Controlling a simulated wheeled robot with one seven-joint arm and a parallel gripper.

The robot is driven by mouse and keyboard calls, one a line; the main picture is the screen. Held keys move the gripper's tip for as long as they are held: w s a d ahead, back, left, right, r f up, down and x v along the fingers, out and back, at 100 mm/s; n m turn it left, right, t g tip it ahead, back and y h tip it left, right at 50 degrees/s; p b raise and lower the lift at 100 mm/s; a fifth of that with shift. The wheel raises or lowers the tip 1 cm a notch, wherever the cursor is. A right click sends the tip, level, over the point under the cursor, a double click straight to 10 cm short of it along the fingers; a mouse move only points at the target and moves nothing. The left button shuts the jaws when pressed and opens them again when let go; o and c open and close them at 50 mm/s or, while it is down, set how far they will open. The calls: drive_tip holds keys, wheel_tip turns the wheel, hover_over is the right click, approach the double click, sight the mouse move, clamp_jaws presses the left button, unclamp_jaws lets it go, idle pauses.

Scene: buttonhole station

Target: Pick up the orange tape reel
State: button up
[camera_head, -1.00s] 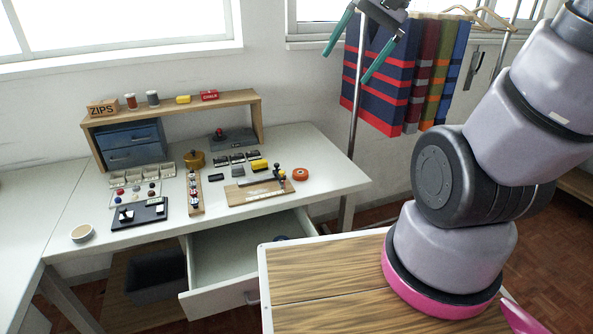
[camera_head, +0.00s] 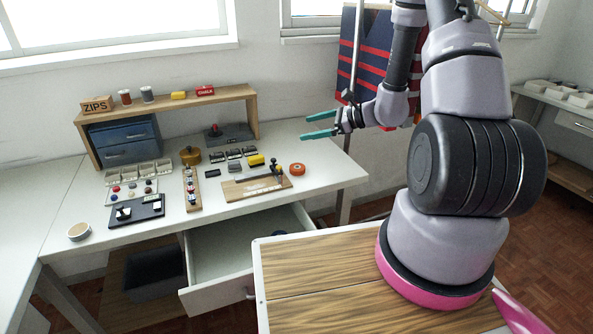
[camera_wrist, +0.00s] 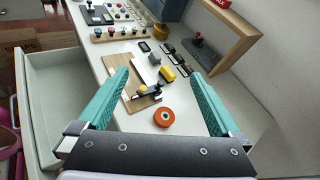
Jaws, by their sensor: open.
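The orange tape reel (camera_head: 297,169) lies flat on the white table near its right end, just right of a wooden board. In the wrist view the reel (camera_wrist: 164,117) shows as an orange ring with a pale centre, between the two teal fingers and below their tips. My gripper (camera_head: 318,126) is open and empty, its teal fingers pointing left above the right part of the table. In the wrist view my gripper (camera_wrist: 160,75) has its fingers wide apart, with the reel clear of both.
The wooden board (camera_head: 238,190) with a small tool sits left of the reel. A yellow block (camera_head: 256,160) and small black boxes lie behind it. A wooden shelf (camera_head: 245,92) stands at the back. An open drawer (camera_head: 225,250) juts out in front. The table right of the reel is clear.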

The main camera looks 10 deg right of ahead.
sight(301, 168)
drive_tip(key=d+f+m+t+h, duration=0.1)
drive_tip(key=f+m, duration=0.1)
drive_tip(key=f, duration=0.3)
drive_tip(key=d+f+m+t+h, duration=0.1)
drive_tip(key=d+f+m, duration=0.1)
drive_tip(key=f, duration=0.3)
drive_tip(key=w+d+f+m+t+h, duration=0.1)
drive_tip(key=d+f+m, duration=0.1)
drive_tip(key=f, duration=0.3)
drive_tip(key=shift+d+f+m+t, duration=0.25)
drive_tip(key=shift+f+m+t, duration=0.05)
drive_tip(key=shift+f+m, duration=0.1)
drive_tip(key=x, duration=0.4)
drive_tip(key=shift+w+a+f, duration=0.1)
drive_tip(key=shift+w+f, duration=0.1)
drive_tip(key=shift+w, duration=0.05)
drive_tip(key=shift+x, duration=3.05)
drive_tip(key=shift+s+a+f, duration=0.1)
drive_tip(key=shift+s, duration=0.1)
drive_tip(key=c, duration=1.5)
